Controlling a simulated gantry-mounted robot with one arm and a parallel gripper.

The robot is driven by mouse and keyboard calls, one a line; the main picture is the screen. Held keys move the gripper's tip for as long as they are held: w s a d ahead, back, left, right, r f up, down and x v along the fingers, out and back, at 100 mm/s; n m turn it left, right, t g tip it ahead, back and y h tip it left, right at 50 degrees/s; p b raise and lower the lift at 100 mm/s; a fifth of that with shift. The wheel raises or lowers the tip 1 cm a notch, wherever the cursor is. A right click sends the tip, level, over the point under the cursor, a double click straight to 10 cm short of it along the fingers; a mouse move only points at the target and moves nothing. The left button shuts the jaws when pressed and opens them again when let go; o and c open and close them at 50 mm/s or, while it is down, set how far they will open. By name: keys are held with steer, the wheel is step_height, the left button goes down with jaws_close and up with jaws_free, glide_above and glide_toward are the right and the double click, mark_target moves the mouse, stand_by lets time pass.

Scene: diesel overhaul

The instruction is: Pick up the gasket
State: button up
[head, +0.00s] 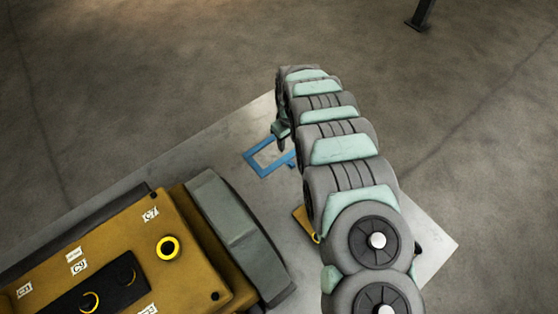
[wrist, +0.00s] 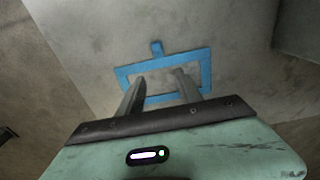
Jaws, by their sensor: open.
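The gasket (head: 265,168) is a flat blue rectangular frame with a small tab, lying on the grey table. In the wrist view the gasket (wrist: 207,68) lies ahead of my gripper, with its tab pointing away. My gripper (wrist: 162,80) is open, and its two fingers overlap the near side and the inside of the frame in this view. I cannot tell whether the fingers touch it. In the head view my gripper (head: 281,140) is at the gasket's upper right, and my arm hides part of the frame's right side.
A yellow engine block (head: 115,250) with labels and a grey cover (head: 237,235) stands at the lower left. A yellow part (head: 303,220) lies beside my arm. The table (head: 225,140) is bare around the gasket, and its far edge is close behind it.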

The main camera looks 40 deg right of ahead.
steer(key=s, duration=0.2)
steer(key=b, duration=0.3)
glide_above(292, 163)
steer(key=shift+g, duration=0.3)
step_height(292, 163, down, 5)
steer(key=shift+a+f, duration=0.15)
steer(key=shift+f, duration=0.05)
step_height(292, 163, down, 6)
steer(key=b, duration=0.3)
steer(key=shift+r, duration=0.35)
steer(key=shift+c, duration=0.3)
jaws_close()
